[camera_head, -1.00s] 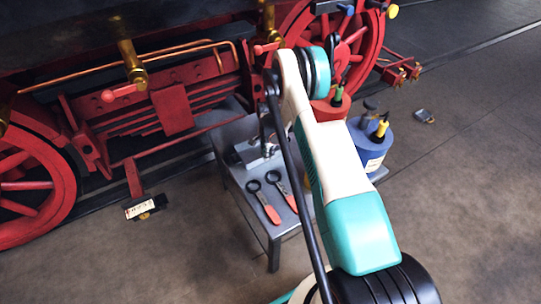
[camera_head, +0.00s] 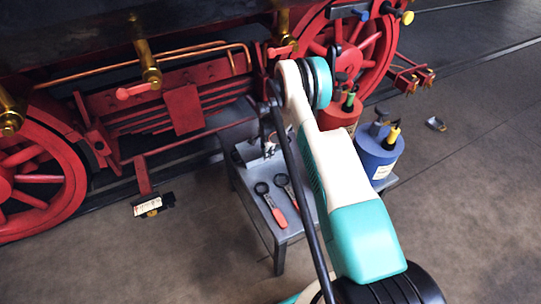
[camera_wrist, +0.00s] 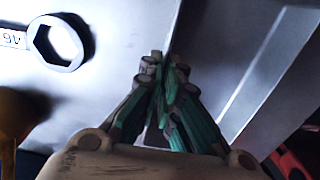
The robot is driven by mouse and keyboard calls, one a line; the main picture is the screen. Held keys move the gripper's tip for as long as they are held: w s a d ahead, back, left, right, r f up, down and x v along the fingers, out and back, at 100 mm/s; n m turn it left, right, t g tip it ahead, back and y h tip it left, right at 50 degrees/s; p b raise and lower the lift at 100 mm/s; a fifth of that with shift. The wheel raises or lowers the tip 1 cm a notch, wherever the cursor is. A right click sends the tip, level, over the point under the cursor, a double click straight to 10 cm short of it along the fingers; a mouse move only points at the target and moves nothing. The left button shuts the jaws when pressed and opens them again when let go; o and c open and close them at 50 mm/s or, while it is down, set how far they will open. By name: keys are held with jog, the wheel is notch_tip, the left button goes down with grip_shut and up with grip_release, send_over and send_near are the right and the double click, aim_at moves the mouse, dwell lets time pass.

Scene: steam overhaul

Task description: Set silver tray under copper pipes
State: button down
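The copper pipes (camera_head: 150,62) run along the red side of the locomotive at the left in the head view. A silver metal piece (camera_head: 250,150) lies at the back left of the grey table; my arm partly covers it, and I cannot tell whether it is the tray. In the wrist view, a pale metal surface (camera_wrist: 115,95) with a darker ridged part (camera_wrist: 255,85) fills the space below my gripper (camera_wrist: 160,58). Its fingertips are together near the seam between them. I cannot see whether a thin edge is between them. My arm hides the gripper in the head view.
Two wrenches (camera_head: 270,203) lie on the grey table (camera_head: 252,212); one ring end (camera_wrist: 60,42) shows in the wrist view. A red can (camera_head: 338,117) and a blue can (camera_head: 378,155) stand right. A small metal object (camera_head: 436,124) lies on the floor. Floor is open at the lower left.

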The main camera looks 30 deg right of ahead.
aim_at(260, 152)
jog(key=shift+w+a, duration=1.25)
jog(key=shift+w, duration=0.1)
jog(key=c, duration=1.7)
grip_release()
notch_tip(260, 152, up, 12)
